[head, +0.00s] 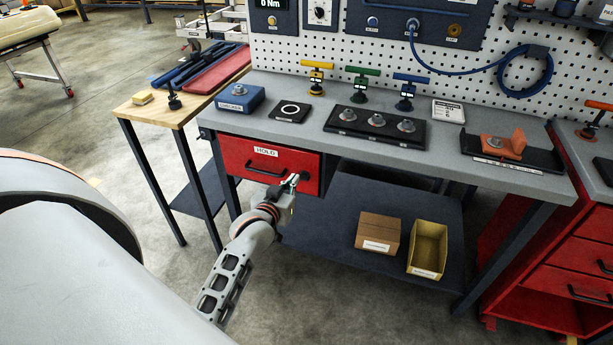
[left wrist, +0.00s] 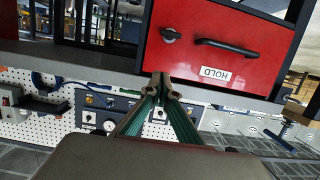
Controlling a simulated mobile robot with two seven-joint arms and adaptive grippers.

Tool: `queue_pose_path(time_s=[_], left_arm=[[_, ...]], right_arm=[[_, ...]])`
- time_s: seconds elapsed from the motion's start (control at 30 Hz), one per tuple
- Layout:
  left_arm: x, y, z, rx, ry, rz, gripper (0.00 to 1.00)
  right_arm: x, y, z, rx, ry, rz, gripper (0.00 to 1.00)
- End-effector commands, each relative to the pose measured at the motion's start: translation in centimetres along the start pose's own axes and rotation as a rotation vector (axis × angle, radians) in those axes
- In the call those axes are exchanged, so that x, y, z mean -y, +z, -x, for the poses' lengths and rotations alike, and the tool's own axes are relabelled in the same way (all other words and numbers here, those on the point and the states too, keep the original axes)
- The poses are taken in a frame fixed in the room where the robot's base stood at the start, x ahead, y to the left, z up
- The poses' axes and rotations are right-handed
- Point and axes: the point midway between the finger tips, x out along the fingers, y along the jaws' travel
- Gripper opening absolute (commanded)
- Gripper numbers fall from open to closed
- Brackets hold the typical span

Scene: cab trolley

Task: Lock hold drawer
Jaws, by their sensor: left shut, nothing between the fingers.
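The red HOLD drawer (head: 236,157) hangs under the left end of the grey workbench and looks closed. Its front (left wrist: 262,58) appears upside down in the left wrist view. A black bar handle (head: 264,169) crosses the front; it also shows in the left wrist view (left wrist: 227,46). A dark lock knob (left wrist: 170,35) sits beside the handle, with its lever pointing sideways. My left gripper (head: 293,181) is shut and empty in front of the drawer's right part. In the left wrist view its fingertips (left wrist: 165,88) appear below the knob, seemingly apart from it. My right gripper is not in view.
The bench top (head: 270,128) above holds a blue box (head: 240,98), coloured T-handled tools and a dark tray (head: 375,128). A lower shelf (head: 330,240) carries a cardboard box (head: 378,233) and a yellow bin (head: 428,248). A wooden side table (head: 190,103) stands left.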

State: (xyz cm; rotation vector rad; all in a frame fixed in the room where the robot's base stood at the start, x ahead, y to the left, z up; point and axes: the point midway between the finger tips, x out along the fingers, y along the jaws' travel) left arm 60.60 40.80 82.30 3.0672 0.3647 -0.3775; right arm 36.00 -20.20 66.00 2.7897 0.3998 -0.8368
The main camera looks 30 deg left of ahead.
Motion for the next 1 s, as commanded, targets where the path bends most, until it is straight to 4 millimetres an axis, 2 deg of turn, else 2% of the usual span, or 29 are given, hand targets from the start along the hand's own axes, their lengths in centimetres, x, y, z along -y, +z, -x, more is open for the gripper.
queue_pose_path(time_s=[0.17,0.63,0.8,1.0], left_arm=[[0.0,-0.1,-1.3,-0.002,0.001,-0.001,0.00],[0.0,0.1,-10.1,0.000,0.000,-0.002,0.00],[0.0,2.7,-10.6,0.004,0.000,-0.001,0.00],[0.0,3.8,-10.9,0.001,0.000,-0.001,0.00]], right_arm=[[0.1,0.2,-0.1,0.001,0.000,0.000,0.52],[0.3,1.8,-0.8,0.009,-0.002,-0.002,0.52],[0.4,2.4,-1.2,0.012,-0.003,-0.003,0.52],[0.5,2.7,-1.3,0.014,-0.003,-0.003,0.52]])
